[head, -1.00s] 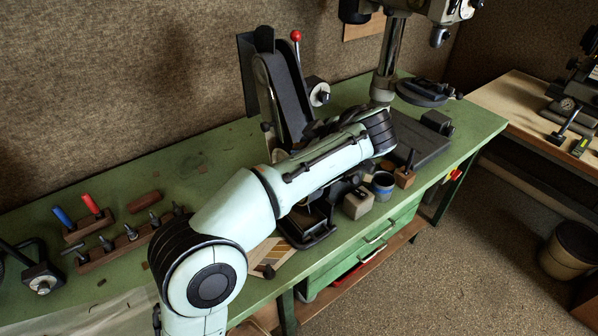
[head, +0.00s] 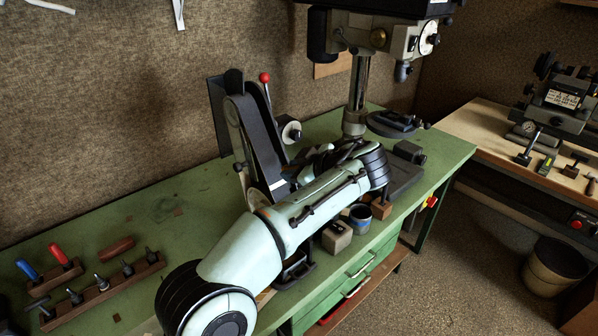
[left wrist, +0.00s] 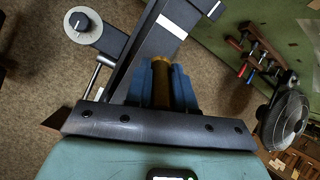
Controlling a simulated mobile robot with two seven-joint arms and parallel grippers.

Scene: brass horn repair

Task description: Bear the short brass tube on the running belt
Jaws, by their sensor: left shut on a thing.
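The short brass tube (left wrist: 161,84) stands between the blue fingers of my left gripper (left wrist: 162,92) in the left wrist view. The gripper is shut on it. The dark belt (left wrist: 150,48) of the grinder lies just beyond the tube's end; I cannot tell whether they touch. In the head view the belt (head: 262,140) slopes down toward my left wrist, with a white mark low on it. My left forearm crosses in front of its lower end, and the tube is hidden there. My right gripper is in neither view.
The grinder has a red-knobbed lever (head: 264,78). A drill press (head: 357,95) stands behind my wrist on the green bench (head: 150,212). A blue-rimmed cup (head: 358,216) and a small block (head: 337,236) sit near the front edge. A tool rack (head: 100,292) is at left.

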